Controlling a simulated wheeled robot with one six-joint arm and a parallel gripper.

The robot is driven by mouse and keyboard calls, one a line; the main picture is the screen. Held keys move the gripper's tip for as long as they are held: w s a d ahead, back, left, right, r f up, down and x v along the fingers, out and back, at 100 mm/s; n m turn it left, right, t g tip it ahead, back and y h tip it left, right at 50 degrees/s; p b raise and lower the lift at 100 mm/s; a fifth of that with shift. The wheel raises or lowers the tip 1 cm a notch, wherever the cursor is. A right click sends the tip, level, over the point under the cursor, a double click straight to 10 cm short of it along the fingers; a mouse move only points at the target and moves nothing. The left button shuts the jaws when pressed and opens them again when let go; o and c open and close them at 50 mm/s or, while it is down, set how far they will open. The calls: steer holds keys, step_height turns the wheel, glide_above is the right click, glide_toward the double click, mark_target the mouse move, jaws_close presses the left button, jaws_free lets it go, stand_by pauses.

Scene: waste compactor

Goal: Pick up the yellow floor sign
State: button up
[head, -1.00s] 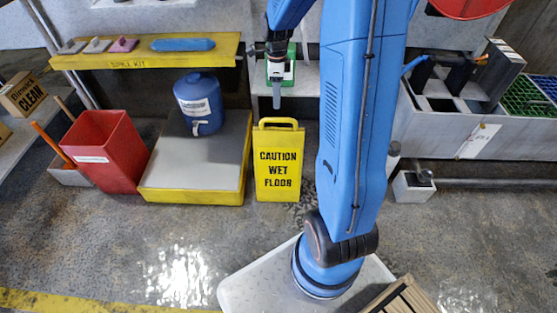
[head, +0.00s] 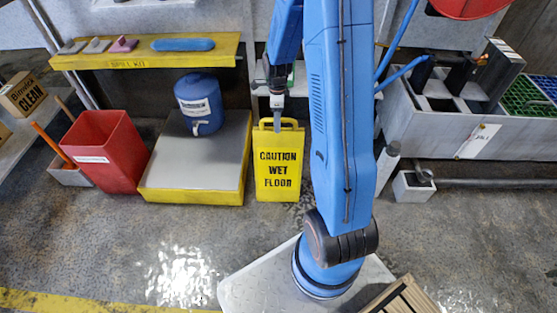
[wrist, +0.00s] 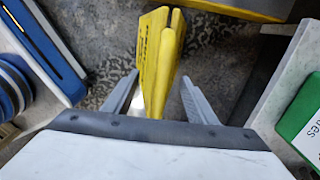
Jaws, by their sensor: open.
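The yellow floor sign (head: 278,165), marked CAUTION WET FLOOR, stands upright on the floor in the head view, right of a low yellow platform. In the wrist view the sign (wrist: 155,60) is seen from above, its near end between my two fingers. My gripper (wrist: 155,95) is open, one grey finger on each side of the sign, apart from it as far as I can see. In the head view my gripper (head: 277,120) is at the sign's top handle.
The yellow-edged platform (head: 190,190) with a blue jug (head: 199,103) stands just left of the sign. A red bin (head: 105,150) is farther left. A yellow shelf (head: 145,62) hangs behind. The floor in front of the sign is clear.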

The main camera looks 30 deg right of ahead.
steer(key=f, duration=0.4)
steer(key=shift+d+f, duration=0.2)
steer(key=shift+f, duration=0.1)
steer(key=shift+c, duration=0.7)
jaws_close()
stand_by(0.5)
